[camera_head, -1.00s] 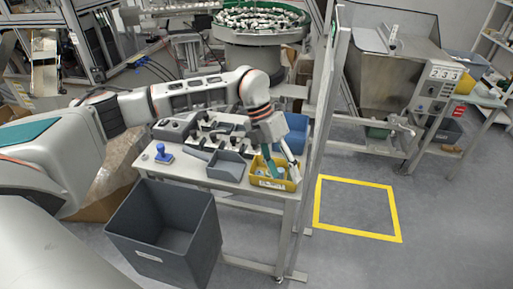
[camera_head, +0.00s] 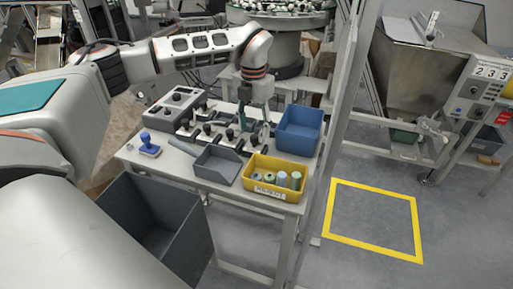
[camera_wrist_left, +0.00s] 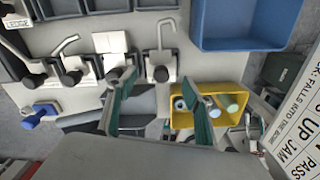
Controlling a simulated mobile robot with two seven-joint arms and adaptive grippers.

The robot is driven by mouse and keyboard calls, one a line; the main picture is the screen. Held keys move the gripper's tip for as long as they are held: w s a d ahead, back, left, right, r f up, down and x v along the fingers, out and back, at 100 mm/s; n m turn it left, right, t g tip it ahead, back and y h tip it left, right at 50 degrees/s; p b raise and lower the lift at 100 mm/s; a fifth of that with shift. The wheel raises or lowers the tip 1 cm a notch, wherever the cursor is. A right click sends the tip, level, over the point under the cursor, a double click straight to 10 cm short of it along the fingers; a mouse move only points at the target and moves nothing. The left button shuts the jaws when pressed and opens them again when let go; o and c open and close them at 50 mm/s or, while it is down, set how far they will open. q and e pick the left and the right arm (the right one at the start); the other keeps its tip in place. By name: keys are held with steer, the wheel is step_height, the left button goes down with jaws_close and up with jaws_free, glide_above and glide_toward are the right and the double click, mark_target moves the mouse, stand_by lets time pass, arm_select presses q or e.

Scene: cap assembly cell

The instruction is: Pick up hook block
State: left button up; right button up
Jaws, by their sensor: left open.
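Several small white blocks with black knobs and bent metal rods stand in rows on the table. In the left wrist view one block with a hooked rod (camera_wrist_left: 161,66) stands between and just beyond my fingertips; another with a bent rod (camera_wrist_left: 72,72) stands to its left. I cannot tell for certain which one is the hook block. My left gripper (camera_head: 254,124) is open and empty, pointing down at the right end of the front row. Its two teal fingers show spread apart in the left wrist view (camera_wrist_left: 160,80). My right gripper is not in view.
A yellow bin (camera_head: 257,190) with several cylinders stands at the table's front right, a blue bin (camera_head: 301,140) behind it. A grey tray (camera_head: 213,166), blue stamp (camera_head: 149,147) and grey control box (camera_head: 171,107) are nearby. A metal post (camera_head: 339,130) stands to the right.

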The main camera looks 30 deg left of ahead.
mark_target(255, 135)
arm_select(q)
step_height(255, 135, down, 6)
steer(key=shift+d+r+b, duration=0.1)
steer(key=shift+r+b, duration=0.1)
steer(key=shift+b, duration=0.15)
steer(key=shift+r, duration=0.1)
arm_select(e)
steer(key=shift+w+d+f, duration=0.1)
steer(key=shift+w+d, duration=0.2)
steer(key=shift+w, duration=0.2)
arm_select(q)
steer(key=c, duration=0.9)
steer(key=shift+w+r, duration=0.15)
steer(key=shift+r, duration=0.4)
step_height(255, 135, up, 18)
steer(key=p, duration=0.2)
steer(key=shift+f+p, duration=0.1)
steer(key=shift+p, duration=0.2)
steer(key=c, duration=0.4)
steer(key=shift+o, duration=0.2)
steer(key=shift+r, duration=0.55)
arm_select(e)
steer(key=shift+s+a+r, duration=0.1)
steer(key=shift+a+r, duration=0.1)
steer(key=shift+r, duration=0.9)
